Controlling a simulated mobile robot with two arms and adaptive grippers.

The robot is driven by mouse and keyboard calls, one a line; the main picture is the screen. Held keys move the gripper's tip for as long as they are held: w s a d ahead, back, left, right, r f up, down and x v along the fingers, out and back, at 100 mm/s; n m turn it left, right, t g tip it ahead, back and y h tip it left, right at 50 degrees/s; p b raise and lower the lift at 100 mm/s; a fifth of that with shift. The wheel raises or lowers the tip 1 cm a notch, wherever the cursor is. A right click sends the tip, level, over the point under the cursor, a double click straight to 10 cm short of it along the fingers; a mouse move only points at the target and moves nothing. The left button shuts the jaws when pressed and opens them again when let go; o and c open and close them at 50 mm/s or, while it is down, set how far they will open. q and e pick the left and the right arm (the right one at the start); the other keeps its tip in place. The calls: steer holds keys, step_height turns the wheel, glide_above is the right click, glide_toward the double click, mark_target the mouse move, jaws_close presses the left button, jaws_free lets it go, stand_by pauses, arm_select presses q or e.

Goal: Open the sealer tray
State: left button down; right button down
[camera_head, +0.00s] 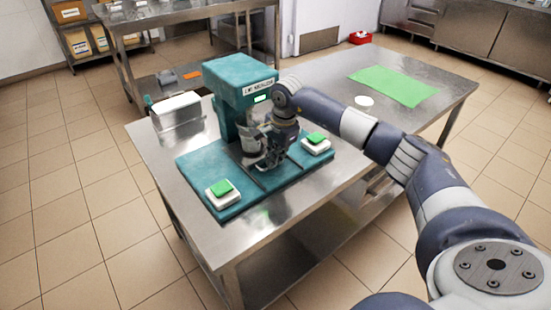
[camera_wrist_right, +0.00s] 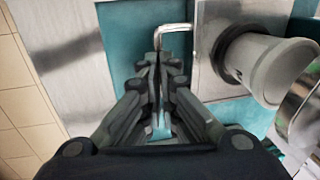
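The teal sealer (camera_head: 238,84) stands on the steel table, with a teal base plate and a green-lit display. A thin metal handle (camera_wrist_right: 176,27) shows in the right wrist view against a steel plate (camera_wrist_right: 212,75), which seems to be the sealer tray. My right gripper (camera_head: 262,162) is low in front of the sealer. In the wrist view its fingers (camera_wrist_right: 160,72) are close together around one side of the handle. The fingers hide the lower part of the handle. The plate appears to lie in the sealer. My left gripper is not in view.
White boxes with green buttons sit left (camera_head: 222,191) and right (camera_head: 316,142) on the base. A white container (camera_head: 177,112) stands behind left. A green mat (camera_head: 393,85) and white round item (camera_head: 364,101) lie at right. The table front is bare.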

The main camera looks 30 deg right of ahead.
steer(key=c, duration=1.7)
jaws_free()
steer(key=shift+s, duration=0.5)
steer(key=shift+w+f, duration=0.25)
steer(key=shift+w, duration=0.05)
steer(key=r, duration=0.4)
steer(key=s+r, duration=0.1)
steer(key=r, duration=0.3)
steer(key=s+r, duration=0.1)
steer(key=r, duration=0.2)
steer(key=shift+d+r, duration=0.15)
steer(key=shift+r, duration=0.25)
